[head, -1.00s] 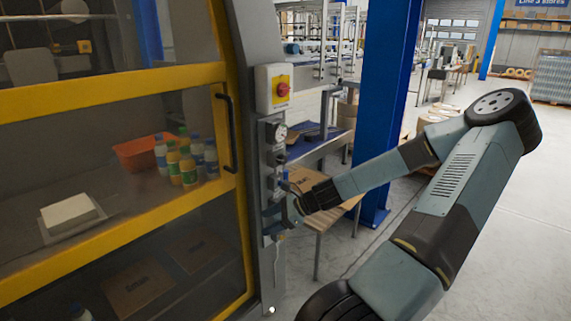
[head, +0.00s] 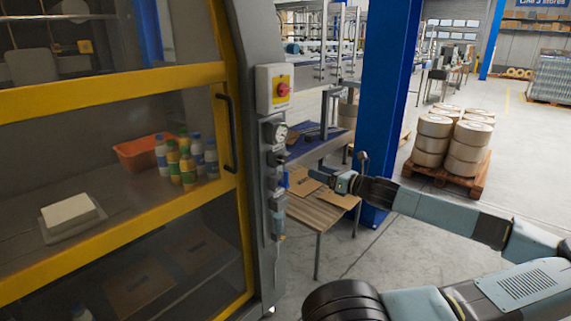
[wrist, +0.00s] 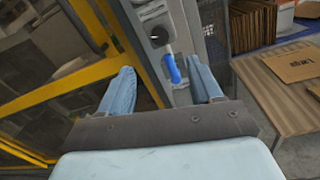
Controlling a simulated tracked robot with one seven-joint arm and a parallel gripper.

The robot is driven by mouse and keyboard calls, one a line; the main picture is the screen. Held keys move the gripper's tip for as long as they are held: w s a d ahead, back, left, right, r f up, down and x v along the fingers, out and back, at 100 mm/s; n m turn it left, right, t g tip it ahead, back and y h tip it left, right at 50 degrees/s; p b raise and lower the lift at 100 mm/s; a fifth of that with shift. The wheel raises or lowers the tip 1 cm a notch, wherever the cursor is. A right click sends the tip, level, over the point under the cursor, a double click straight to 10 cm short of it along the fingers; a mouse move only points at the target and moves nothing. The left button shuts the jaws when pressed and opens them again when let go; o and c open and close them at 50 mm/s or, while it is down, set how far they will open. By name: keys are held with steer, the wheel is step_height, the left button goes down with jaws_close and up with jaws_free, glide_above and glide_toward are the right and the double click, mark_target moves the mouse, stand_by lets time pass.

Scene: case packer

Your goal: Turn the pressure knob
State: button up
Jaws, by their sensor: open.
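A narrow grey panel (head: 268,230) on the machine's right post carries a round gauge (head: 277,132). A dark knob (head: 279,159) sits just below the gauge; the frames do not confirm whether it is the pressure knob. My gripper (head: 316,177) is open and empty, to the right of the panel and apart from it. In the wrist view its two pale blue fingers (wrist: 162,66) are spread wide. A dark round knob (wrist: 159,36) and a blue lever (wrist: 171,68) show between and beyond them.
A red and yellow switch box (head: 277,88) is above the gauge. The machine's yellow-framed door (head: 110,88) with a black handle (head: 228,132) is left. A wooden bench (head: 308,213) with cardboard and a blue pillar (head: 384,100) stand behind my gripper.

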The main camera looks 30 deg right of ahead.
mark_target(284, 161)
steer(key=x, duration=1.3)
steer(key=shift+w+a, duration=0.15)
steer(key=shift+w, duration=0.15)
steer(key=c, duration=1.1)
steer(key=shift+o, duration=0.6)
steer(key=shift+a, duration=0.35)
steer(key=shift+d, duration=0.2)
steer(key=shift+c, duration=0.4)
